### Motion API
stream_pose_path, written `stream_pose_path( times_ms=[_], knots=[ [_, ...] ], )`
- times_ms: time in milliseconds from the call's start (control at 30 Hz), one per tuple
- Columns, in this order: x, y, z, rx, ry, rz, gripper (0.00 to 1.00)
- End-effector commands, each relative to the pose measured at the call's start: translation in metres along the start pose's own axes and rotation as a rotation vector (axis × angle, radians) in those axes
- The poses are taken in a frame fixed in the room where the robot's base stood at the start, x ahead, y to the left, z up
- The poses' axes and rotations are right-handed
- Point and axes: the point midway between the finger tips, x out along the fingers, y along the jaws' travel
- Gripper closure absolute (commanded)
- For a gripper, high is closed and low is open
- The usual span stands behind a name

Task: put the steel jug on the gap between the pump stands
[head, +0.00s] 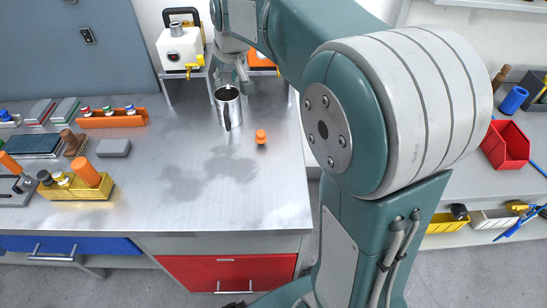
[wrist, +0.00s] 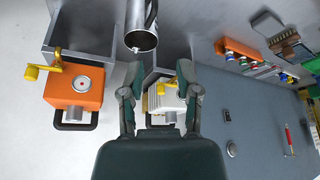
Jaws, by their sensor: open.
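The steel jug (head: 229,112) stands upright on the steel bench in the head view, just in front of the gap between the pump stands. Its handle faces the camera. In the wrist view the jug (wrist: 142,32) is at the top, cut by the edge. The left stand (head: 188,88) carries a white pump, and the right stand (wrist: 62,48) carries an orange one. My gripper (head: 233,76) is open and empty, behind and above the jug, near the gap. Both its fingers show apart in the wrist view (wrist: 159,68). My arm hides part of the right stand in the head view.
A small orange knob-like piece (head: 261,137) stands on the bench right of the jug. An orange rack (head: 112,119), a grey block (head: 114,148) and a yellow holder (head: 75,188) occupy the left side. The front middle of the bench is clear.

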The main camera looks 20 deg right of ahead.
Motion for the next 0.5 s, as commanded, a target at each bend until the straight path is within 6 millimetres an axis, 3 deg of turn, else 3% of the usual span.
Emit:
stream_pose_path(
  times_ms=[33,200,500],
  knots=[
    [-0.017,-0.003,0.016,0.005,0.009,0.004,0.57],
    [-0.055,-0.011,0.070,0.026,0.027,0.019,0.57],
    [-0.092,-0.023,0.177,0.064,0.060,0.042,0.57]
  ],
)
